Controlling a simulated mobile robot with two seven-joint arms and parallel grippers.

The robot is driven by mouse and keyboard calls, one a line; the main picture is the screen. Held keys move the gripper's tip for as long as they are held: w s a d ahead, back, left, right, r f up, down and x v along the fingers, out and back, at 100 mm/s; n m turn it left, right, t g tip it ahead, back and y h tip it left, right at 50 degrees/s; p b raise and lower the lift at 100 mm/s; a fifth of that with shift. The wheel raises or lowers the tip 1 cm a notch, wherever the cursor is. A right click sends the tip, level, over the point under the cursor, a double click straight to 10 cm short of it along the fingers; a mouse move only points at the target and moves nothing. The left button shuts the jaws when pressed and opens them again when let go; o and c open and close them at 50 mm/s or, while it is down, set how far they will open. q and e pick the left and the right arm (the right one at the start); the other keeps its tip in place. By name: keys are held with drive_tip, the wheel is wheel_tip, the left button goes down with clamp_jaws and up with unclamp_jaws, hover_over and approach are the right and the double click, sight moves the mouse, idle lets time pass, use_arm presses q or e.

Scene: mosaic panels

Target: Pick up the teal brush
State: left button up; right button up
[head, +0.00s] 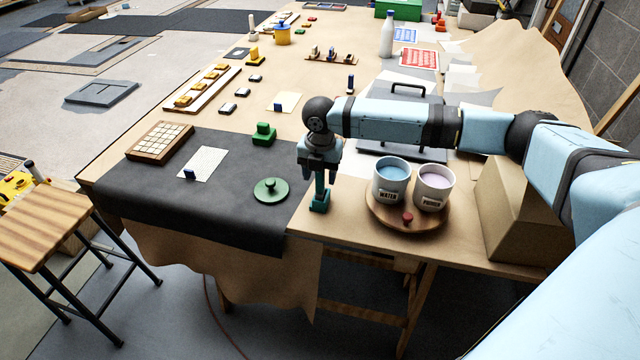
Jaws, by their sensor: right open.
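The teal brush (320,200) stands upright near the front edge of the table, just right of the black mat. My right gripper (320,172) points straight down directly above it. Its jaws are open, and the top of the brush handle reaches up to or between the fingers. I cannot tell whether the fingers touch the handle. My left gripper is not in view.
Right of the brush, a round wooden tray (376,212) holds a water cup (378,184) and a second labelled cup (421,190). A green round lid (270,190) lies on the black mat (225,222) to the left. A cardboard box (515,215) stands farther right.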

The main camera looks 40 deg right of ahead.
clamp_jaws()
